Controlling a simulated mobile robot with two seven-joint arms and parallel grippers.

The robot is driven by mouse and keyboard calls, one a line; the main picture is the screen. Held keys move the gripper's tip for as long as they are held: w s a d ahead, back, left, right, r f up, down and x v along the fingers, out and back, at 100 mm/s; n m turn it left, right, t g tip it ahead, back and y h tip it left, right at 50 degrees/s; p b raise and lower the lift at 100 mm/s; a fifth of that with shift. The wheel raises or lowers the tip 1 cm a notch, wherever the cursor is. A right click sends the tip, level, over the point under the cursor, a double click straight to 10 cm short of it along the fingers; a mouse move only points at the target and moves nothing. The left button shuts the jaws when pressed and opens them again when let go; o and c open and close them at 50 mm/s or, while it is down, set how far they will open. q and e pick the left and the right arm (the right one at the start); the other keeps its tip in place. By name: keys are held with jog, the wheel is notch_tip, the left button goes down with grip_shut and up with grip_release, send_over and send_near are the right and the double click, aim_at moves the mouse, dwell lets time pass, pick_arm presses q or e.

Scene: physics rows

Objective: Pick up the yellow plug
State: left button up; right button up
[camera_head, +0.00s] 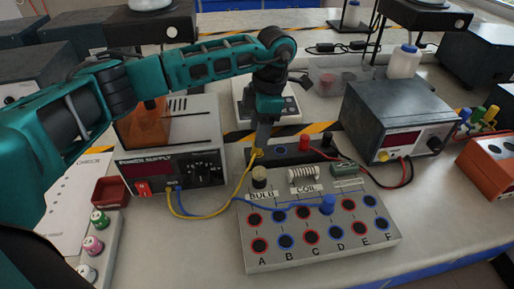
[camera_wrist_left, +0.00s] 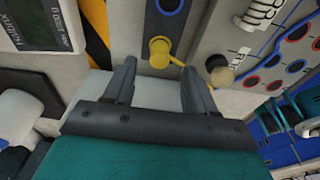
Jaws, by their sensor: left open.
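The yellow plug (camera_head: 258,153) is at the left end of a dark socket strip (camera_head: 290,153) behind the labelled board, with a yellow cable running from it. In the left wrist view the round plug (camera_wrist_left: 160,48) shows just beyond the fingertips, between their lines. My left gripper (camera_head: 262,138) points down close above the plug in the head view and hides part of that area. In the left wrist view its two fingers (camera_wrist_left: 159,72) are apart with nothing between them. I cannot tell whether a finger touches the plug. My right gripper is not in view.
The socket board (camera_head: 320,250) holds a blue plug (camera_head: 328,204) and a bulb (camera_head: 259,177). The power supply (camera_head: 172,165) stands left, a grey meter box (camera_head: 398,113) right. Yellow and blue cables loop in front of the power supply. A scale (camera_head: 285,107) is behind the gripper.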

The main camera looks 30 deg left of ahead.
pick_arm(q)
jog(key=f, duration=0.4)
jog(key=shift+s+a+f, duration=0.15)
jog(key=shift+a+f, duration=0.1)
jog(key=shift+a, duration=0.05)
grip_shut()
jog(key=shift+r, duration=0.1)
notch_tip(320, 180, up, 20)
jog(key=p, duration=0.1)
dwell(0.7)
jog(key=shift+d, duration=0.1)
